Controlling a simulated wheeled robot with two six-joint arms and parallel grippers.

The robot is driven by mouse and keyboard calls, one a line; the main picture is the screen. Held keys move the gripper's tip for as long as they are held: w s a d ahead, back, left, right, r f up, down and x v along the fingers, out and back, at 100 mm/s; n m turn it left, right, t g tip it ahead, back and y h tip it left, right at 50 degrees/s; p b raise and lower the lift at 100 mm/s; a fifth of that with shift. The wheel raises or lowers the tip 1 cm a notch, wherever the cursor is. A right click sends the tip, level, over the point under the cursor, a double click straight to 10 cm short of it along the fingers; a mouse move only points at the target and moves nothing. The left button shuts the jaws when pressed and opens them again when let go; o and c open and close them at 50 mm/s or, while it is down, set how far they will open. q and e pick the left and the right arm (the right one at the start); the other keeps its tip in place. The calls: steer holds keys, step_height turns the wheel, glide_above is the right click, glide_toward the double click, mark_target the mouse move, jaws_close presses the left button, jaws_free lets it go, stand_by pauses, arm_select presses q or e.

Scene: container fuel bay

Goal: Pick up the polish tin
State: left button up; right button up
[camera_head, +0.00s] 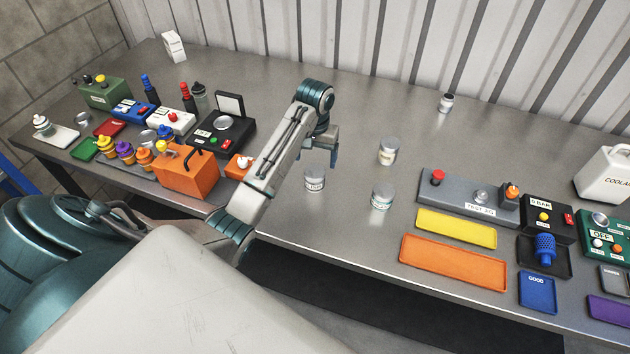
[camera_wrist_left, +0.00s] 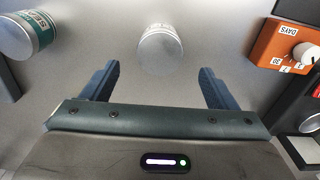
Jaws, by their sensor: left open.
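Three small silvery-lidded tins stand on the grey bench right of my left gripper and below it. One pale tin (camera_head: 314,181) stands just below the gripper in the head view; its label is too small to read surely. It appears to be the tin (camera_wrist_left: 160,47) centred ahead of the fingers in the left wrist view. A green-labelled tin (camera_head: 382,197) stands to its right, also at the wrist view's upper left (camera_wrist_left: 30,35). A yellowish-labelled tin (camera_head: 388,152) stands farther back. My left gripper (camera_head: 322,152) is open and empty, its fingers (camera_wrist_left: 157,84) apart. My right gripper is not in view.
An orange dial box (camera_head: 239,166) is left of the pale tin, also in the wrist view (camera_wrist_left: 287,46). Yellow (camera_head: 456,228) and orange (camera_head: 453,262) trays and a grey test panel (camera_head: 460,197) lie to the right. The bench's front edge is close to the tins.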

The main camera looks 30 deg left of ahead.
mark_target(315, 170)
arm_select(q)
steer(key=shift+d+f+p, duration=0.1)
steer(key=shift+f+p, duration=0.2)
steer(key=shift+f, duration=0.55)
steer(key=shift+w+f, duration=0.25)
steer(key=shift+f, duration=0.7)
steer(key=shift+f+p, duration=0.35)
steer(key=shift+p, duration=0.25)
steer(key=f+p, duration=0.2)
steer(key=f, duration=0.1)
steer(key=shift+s+f, duration=0.1)
steer(key=shift+s, duration=0.2)
steer(key=shift+f, duration=0.35)
steer(key=shift+w+f, duration=0.15)
steer(key=shift+f, duration=0.1)
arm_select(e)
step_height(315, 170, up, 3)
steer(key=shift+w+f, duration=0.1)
arm_select(q)
steer(key=c, duration=1)
steer(key=shift+c, duration=0.8)
steer(key=shift+r, duration=0.1)
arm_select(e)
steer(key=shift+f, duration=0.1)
